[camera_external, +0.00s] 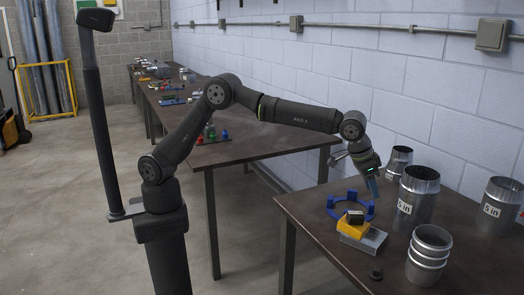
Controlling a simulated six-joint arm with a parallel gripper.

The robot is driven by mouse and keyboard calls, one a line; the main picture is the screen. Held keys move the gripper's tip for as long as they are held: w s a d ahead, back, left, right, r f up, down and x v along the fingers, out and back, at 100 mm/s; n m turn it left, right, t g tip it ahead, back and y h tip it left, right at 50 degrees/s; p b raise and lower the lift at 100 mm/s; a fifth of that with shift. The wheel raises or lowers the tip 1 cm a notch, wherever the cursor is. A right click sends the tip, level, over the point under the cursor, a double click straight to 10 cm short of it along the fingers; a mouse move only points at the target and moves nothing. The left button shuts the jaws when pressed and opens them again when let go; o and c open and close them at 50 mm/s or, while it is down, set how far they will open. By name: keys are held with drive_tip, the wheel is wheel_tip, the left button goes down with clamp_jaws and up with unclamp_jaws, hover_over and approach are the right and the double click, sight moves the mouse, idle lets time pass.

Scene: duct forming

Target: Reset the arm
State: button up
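My gripper (373,187) hangs at the end of my arm, tilted down over the near table (310,222). Its tip is just above or beside the right rim of a blue ring with upright blocks (333,214). I cannot tell whether it touches the ring. The fingers are too small to show whether they are open or shut, and I see no clear object held. My arm reaches out to the right from its column, with the elbow raised.
Metal duct pieces stand on the right: a tall one labelled "in" (417,192), a ribbed one (428,257), another labelled one (497,205) and a smaller one (399,160). A yellow block (352,229) lies on a grey one (372,241). The table's left front is clear.

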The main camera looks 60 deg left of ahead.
drive_tip(key=w+a+n+y, duration=0.1)
drive_tip(key=w+a+n, duration=0.1)
drive_tip(key=w+a, duration=0.7)
drive_tip(key=a, duration=0.3)
drive_tip(key=shift+w+a+n, duration=0.3)
drive_tip(key=shift+w, duration=0.05)
